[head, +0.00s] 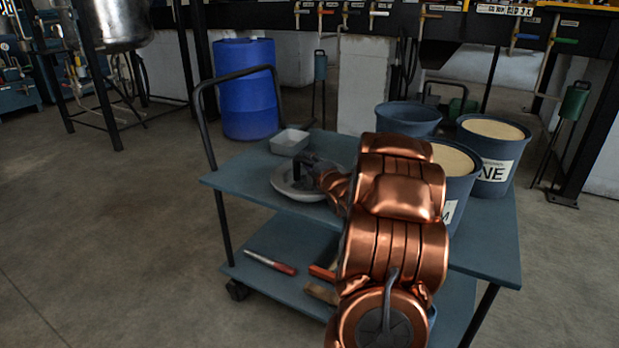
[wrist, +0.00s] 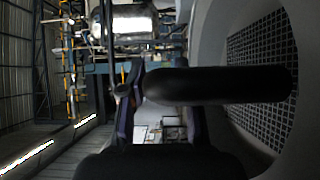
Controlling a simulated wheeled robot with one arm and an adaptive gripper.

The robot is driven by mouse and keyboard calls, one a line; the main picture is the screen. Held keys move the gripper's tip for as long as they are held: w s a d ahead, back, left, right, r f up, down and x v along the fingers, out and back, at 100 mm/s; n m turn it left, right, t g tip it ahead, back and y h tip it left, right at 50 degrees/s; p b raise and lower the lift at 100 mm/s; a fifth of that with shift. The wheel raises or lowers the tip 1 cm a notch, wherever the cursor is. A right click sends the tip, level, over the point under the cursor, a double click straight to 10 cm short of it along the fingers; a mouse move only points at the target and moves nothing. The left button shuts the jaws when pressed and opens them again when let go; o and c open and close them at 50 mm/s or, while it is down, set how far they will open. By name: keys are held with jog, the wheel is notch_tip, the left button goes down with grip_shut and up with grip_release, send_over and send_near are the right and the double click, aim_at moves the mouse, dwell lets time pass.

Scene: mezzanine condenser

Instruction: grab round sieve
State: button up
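The round sieve (head: 288,190) is a pale, shallow ring on the left part of the cart's top. In the wrist view its pale curved wall (wrist: 215,30) and dark square mesh (wrist: 268,55) fill the right side. A thick black rounded bar (wrist: 220,86), which looks like a handle, runs from the mesh toward the picture's middle. My gripper (head: 308,168) is at the sieve and hides part of it. In the wrist view its two dark fingers stand apart, with the bar crossing in front of the right one. I see no firm grip on the bar.
A small grey square tray (head: 290,141) sits behind the sieve on the blue cart (head: 240,181). Blue buckets, two with pale contents (head: 492,129), crowd the right side. A screwdriver-like tool (head: 270,262) lies on the lower shelf. A blue drum (head: 247,90) stands behind.

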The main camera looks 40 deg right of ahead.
grip_shut()
dwell(0.5)
